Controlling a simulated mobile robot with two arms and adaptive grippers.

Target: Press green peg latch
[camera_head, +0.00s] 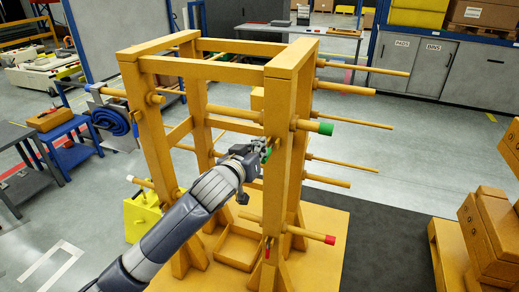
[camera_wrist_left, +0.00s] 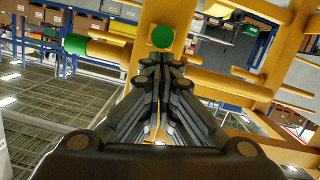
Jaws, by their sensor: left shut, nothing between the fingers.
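A yellow wooden frame (camera_head: 277,120) carries several pegs. One peg with a green end (camera_head: 326,128) sticks out to the right from its near right post; a green-ended peg (camera_wrist_left: 76,44) also shows at the left of the left wrist view. A round green button-like piece (camera_wrist_left: 162,37) sits on the post face straight ahead of my fingers in that view. My left gripper (camera_head: 266,148) is shut and empty at the near right post; its fingertips (camera_wrist_left: 158,58) appear just below the green piece. I cannot tell whether they touch it. My right gripper is not in view.
A lower peg has a red end (camera_head: 330,239), with a small red piece (camera_head: 267,248) on the same post. Bare pegs (camera_head: 345,88) jut out to the right. An open yellow box (camera_head: 237,246) lies on the frame's base. Yellow crates (camera_head: 488,235) stand at the right.

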